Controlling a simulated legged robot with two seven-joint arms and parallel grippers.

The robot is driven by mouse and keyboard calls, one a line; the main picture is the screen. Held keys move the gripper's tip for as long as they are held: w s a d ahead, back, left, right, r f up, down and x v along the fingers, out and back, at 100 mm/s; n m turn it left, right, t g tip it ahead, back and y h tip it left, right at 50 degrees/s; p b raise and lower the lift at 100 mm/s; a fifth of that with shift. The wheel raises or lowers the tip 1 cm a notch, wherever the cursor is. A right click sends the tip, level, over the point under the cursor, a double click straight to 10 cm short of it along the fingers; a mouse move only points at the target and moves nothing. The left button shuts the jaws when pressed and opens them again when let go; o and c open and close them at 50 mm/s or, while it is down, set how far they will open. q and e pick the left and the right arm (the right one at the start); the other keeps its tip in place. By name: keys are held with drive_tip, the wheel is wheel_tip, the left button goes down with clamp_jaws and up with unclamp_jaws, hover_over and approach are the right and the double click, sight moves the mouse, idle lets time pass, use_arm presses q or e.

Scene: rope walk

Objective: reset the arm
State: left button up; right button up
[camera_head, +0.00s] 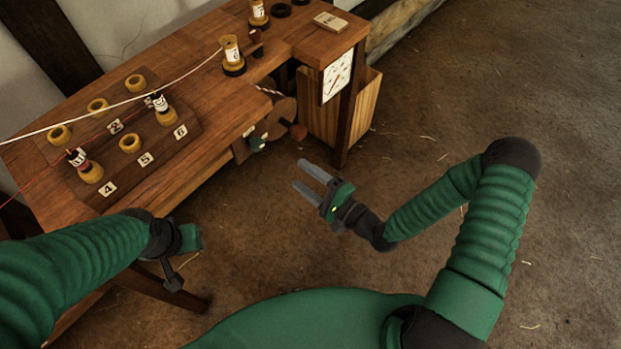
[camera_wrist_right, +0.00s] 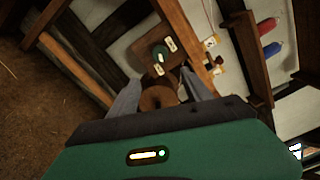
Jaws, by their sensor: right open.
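My right gripper (camera_head: 308,179) is open and empty, held above the floor to the right of the wooden bench (camera_head: 195,95). It is clear of the bench and touches nothing. In the right wrist view its two fingers (camera_wrist_right: 165,95) stand apart, with a round wooden wheel (camera_wrist_right: 157,98) showing beyond them. My left arm comes in from the left in front of the bench. Its gripper (camera_head: 172,275) is seen only in part, low by the bench's front edge, and its fingers are not clear.
The bench holds a board of numbered yellow rings, some with spools. A spool (camera_head: 232,53) carries a white rope. A crank wheel (camera_head: 280,118) and a wooden bin (camera_head: 318,103) with a dial (camera_head: 337,77) stand at the bench's right end. The floor (camera_head: 440,90) at right is open.

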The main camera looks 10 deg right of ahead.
drive_tip(key=shift+v, duration=1.05)
